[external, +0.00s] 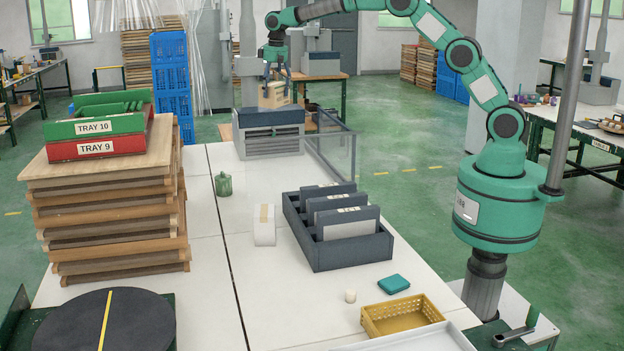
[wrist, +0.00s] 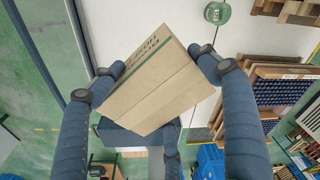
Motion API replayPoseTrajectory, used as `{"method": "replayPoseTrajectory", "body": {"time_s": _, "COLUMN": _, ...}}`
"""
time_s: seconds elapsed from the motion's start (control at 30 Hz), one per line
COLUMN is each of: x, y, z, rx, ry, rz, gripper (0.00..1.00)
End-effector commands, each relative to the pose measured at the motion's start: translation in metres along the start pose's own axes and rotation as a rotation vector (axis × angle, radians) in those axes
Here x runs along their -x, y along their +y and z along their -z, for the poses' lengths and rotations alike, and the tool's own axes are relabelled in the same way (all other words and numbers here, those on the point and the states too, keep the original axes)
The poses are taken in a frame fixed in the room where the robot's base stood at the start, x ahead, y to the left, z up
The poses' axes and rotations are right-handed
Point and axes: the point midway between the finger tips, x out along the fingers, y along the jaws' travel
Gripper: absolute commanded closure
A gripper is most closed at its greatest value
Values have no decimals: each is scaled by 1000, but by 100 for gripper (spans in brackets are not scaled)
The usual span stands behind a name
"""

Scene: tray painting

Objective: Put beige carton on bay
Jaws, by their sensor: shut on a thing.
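The beige carton (external: 273,96) hangs in my gripper (external: 277,76) at the far end of the white table, in the external view. Part of a dark surface (wrist: 125,137) shows behind the carton in the wrist view. No label marks which thing is the bay.
A clear panel (external: 335,150) stands right of the louvred unit. A dark divider rack (external: 350,248), a green weight-like object (external: 223,184) and a yellow basket (external: 402,315) are on the table. Stacked wooden boards (external: 115,215) with trays stand left. The table's middle-left is clear.

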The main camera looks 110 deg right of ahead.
Motion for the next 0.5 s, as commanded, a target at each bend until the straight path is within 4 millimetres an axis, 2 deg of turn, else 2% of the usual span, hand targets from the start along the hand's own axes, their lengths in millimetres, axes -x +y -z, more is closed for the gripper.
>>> {"method": "replayPoseTrajectory", "body": {"time_s": 0.27, "x": -65, "y": -1, "z": -8, "rx": 1, "ry": -7, "rz": 0, "gripper": 80}}
{"method": "replayPoseTrajectory", "body": {"time_s": 0.5, "x": -148, "y": -2, "z": -16, "rx": 1, "ry": -6, "rz": 0, "gripper": 80}}
